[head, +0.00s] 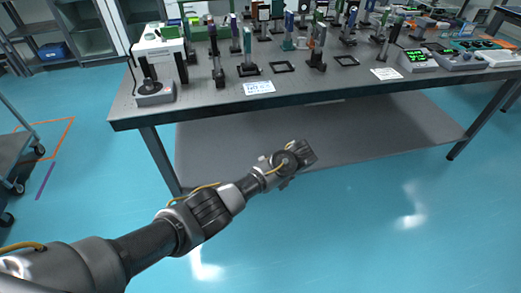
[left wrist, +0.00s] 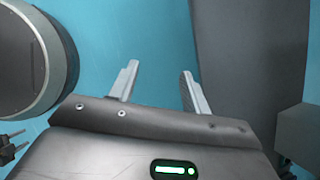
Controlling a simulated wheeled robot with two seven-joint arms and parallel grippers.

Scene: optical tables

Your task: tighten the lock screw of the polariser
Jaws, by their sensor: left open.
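Several post-mounted optics stand on the optical table (head: 330,88) in the head view. They are too small to tell which one is the polariser, and no lock screw can be made out. My left gripper (head: 304,153) is in front of the table, out over the floor and apart from all the optics. In the left wrist view my left gripper (left wrist: 160,72) has its two fingers spread, with only blue floor between them.
A white instrument (head: 160,52) and a small device with a dark knob (head: 154,92) stand at the table's left end. Boxes with green displays (head: 417,60) are at the right. A printed card (head: 260,87) lies near the front edge. A lower shelf (head: 390,135) runs below. A cart (head: 15,150) stands far left.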

